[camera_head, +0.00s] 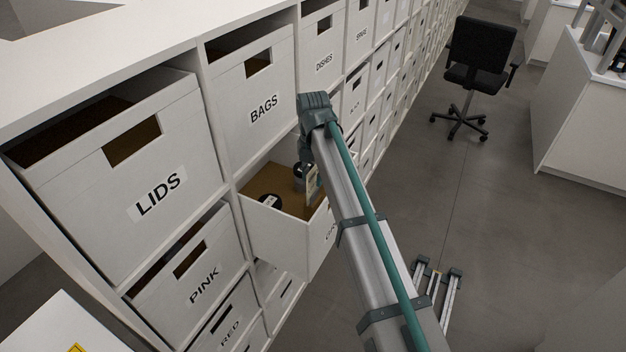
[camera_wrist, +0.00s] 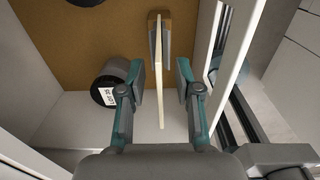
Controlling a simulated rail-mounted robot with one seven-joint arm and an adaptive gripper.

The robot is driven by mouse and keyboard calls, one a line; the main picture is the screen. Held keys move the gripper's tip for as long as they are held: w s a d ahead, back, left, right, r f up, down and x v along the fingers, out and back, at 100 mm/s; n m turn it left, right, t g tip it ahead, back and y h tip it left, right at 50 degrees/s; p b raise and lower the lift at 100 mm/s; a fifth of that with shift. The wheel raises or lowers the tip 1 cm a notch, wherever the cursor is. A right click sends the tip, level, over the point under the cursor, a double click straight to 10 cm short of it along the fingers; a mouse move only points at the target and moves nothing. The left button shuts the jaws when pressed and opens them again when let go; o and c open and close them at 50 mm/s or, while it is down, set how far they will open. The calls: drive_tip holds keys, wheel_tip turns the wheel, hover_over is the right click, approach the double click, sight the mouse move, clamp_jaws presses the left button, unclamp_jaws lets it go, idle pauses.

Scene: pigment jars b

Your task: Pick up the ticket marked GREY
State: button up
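In the head view my fingers are mostly hidden by the arm. The open drawer (camera_head: 283,240) has a label starting "GR"; the rest is hidden behind my arm.
A dark jar with a white label (camera_head: 270,202) lies or stands left of the card, also seen in the wrist view (camera_wrist: 108,92).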

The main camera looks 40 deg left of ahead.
drive_tip(key=shift+f, duration=0.65)
clamp_jaws()
drive_tip(key=shift+r, duration=0.15)
